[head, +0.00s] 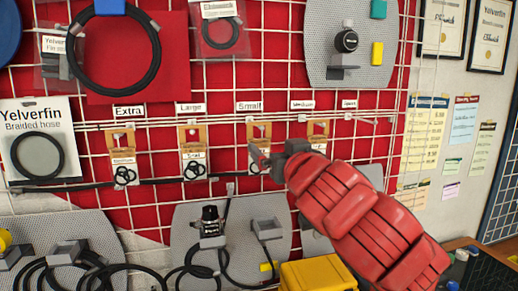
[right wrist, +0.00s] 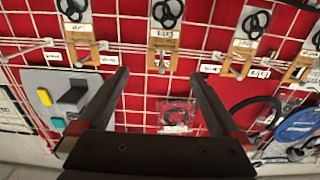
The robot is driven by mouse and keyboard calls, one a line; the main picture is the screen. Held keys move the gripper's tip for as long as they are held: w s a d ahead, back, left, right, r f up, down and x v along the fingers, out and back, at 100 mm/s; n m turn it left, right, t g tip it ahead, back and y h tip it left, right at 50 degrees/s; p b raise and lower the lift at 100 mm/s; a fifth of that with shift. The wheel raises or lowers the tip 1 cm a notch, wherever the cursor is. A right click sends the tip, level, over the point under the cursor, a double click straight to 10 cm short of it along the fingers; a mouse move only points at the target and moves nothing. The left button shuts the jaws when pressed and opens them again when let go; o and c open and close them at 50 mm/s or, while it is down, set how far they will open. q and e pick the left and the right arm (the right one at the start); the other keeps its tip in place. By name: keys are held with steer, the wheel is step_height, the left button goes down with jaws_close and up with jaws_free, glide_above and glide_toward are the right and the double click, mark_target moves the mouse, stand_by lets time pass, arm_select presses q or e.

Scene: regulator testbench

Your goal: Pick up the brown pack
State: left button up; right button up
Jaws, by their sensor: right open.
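Several brown packs with small black rings hang in a row on the red wire-grid wall: one under the Extra label (head: 122,140), one under Large (head: 193,135), one under Small (head: 259,131), and one farther right (head: 318,128). One brown pack (right wrist: 163,61) hangs beyond the fingertips there, with others (right wrist: 82,52) to either side. My left gripper is not in view.
Wire hooks and rails stick out along the packs. Below are grey panels (head: 185,215) with regulators and black hoses, and a yellow case (head: 318,274). A bagged black hose (head: 40,150) hangs at left. Posters (head: 425,120) cover the right wall.

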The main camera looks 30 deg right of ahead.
mark_target(259, 138)
steer(key=p+x, duration=0.1)
steer(key=x, duration=0.5)
steer(key=shift+w+p, duration=0.25)
steer(key=shift+p, duration=0.1)
steer(key=shift+w+d, duration=0.1)
steer(key=shift+w, duration=0.1)
steer(key=p+x, duration=0.3)
steer(key=x, duration=0.1)
steer(key=shift+w+a+r+p, duration=0.1)
steer(key=shift+a+p, duration=0.2)
steer(key=shift+p, duration=0.1)
steer(key=shift+w+d, duration=0.1)
steer(key=shift+w, duration=0.2)
steer(key=shift+c, duration=0.3)
steer(key=c, duration=1.2)
